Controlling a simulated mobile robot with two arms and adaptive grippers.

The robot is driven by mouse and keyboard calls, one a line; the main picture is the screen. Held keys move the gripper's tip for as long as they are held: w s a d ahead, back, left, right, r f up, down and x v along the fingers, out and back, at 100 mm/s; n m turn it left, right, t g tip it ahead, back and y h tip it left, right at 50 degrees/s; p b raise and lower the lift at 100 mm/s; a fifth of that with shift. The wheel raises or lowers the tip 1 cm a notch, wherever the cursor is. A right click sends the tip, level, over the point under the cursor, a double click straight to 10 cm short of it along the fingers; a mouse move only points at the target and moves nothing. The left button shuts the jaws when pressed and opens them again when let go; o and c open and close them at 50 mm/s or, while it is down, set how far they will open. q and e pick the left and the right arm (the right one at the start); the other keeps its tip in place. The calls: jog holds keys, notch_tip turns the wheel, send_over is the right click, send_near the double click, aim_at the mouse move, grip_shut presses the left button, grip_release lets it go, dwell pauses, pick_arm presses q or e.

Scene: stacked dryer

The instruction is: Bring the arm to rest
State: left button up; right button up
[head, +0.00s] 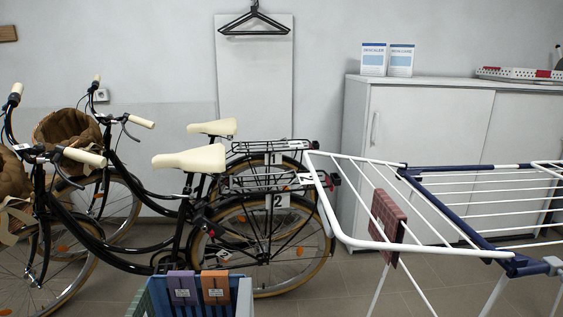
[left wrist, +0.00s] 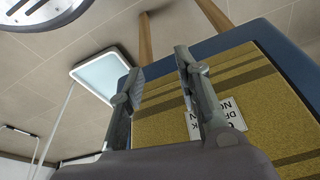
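Neither of my grippers shows in the head view. In the left wrist view the two dark fingers of my left gripper (left wrist: 160,72) stand apart, with nothing visibly held between them. A mustard, rough-textured piece (left wrist: 265,85) with darker stripes lies behind the fingers on the right. It bears a white label (left wrist: 222,117) with dark lettering, partly hidden by the right finger. My right gripper is not in view. In the head view a reddish-brown cloth (head: 387,222) hangs on the white and blue drying rack (head: 350,240).
A blue basket (head: 245,298) with a purple labelled piece (head: 183,288) and an orange-brown one (head: 215,287) stands at the bottom. Black bicycles (head: 90,240) fill the left. A white cabinet (head: 430,125) stands behind the rack. Some tiled floor (head: 345,285) shows between basket and rack.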

pick_arm(q)
jog(key=s+f+g+p, duration=0.1)
jog(key=s+f+p, duration=0.3)
jog(key=f+p, duration=0.85)
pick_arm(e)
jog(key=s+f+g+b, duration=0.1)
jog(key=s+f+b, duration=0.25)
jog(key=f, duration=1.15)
pick_arm(q)
jog(key=s+a+f+p, duration=0.1)
jog(key=s+f+p, duration=0.1)
jog(key=s, duration=0.3)
jog(key=s+a+f+g+p, duration=0.1)
jog(key=s+f+p, duration=0.1)
jog(key=s+p, duration=0.2)
jog(key=s+a+f+p, duration=0.1)
jog(key=s+f+p, duration=0.1)
jog(key=s, duration=0.4)
jog(key=shift+s+f+p, duration=0.25)
jog(key=shift+f+p, duration=0.1)
jog(key=shift+p, duration=0.55)
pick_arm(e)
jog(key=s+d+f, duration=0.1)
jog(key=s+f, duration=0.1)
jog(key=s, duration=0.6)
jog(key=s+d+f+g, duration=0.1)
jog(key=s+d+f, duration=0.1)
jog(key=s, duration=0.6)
